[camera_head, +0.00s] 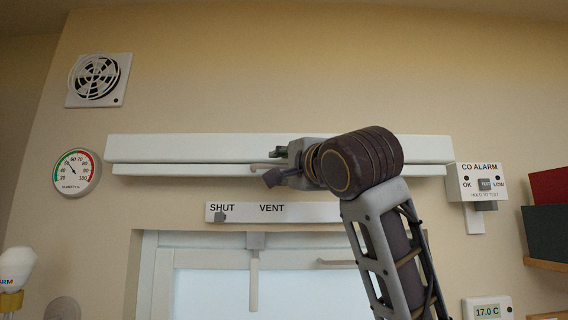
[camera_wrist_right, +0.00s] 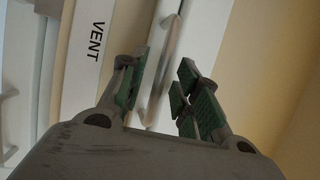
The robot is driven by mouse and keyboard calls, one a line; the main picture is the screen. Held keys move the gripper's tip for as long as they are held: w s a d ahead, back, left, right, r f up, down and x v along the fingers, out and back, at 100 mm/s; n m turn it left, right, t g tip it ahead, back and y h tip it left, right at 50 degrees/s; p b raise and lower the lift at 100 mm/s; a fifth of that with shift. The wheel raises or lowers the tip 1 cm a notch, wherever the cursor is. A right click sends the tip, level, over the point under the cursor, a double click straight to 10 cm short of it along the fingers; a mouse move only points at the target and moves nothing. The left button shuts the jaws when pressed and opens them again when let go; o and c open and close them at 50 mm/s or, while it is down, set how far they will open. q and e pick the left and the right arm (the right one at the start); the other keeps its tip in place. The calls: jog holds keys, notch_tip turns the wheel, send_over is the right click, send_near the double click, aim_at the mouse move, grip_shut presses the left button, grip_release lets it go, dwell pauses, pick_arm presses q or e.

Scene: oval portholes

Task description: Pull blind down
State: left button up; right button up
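The blind is rolled up at the top of the wall: a white housing (camera_head: 200,147) with a white bottom bar (camera_head: 180,170) just under it. A thin pale handle (camera_head: 257,167) sticks out at the middle of the bar. My right gripper (camera_head: 273,166) is at this handle, with its fingers apart. In the right wrist view the handle (camera_wrist_right: 170,50) runs between the open green-padded fingers of the right gripper (camera_wrist_right: 164,62). I cannot tell whether a finger touches it. My right wrist hides part of the bar. My left gripper is not in view.
Below is a vent strip (camera_head: 300,212) with its knob (camera_head: 220,217) at SHUT, above a white-framed window (camera_head: 200,258). A CO alarm (camera_head: 478,183) is to the right; a humidity dial (camera_head: 76,172) and fan (camera_head: 98,80) are to the left.

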dwell(0.3)
grip_shut()
jog(key=shift+f, duration=0.15)
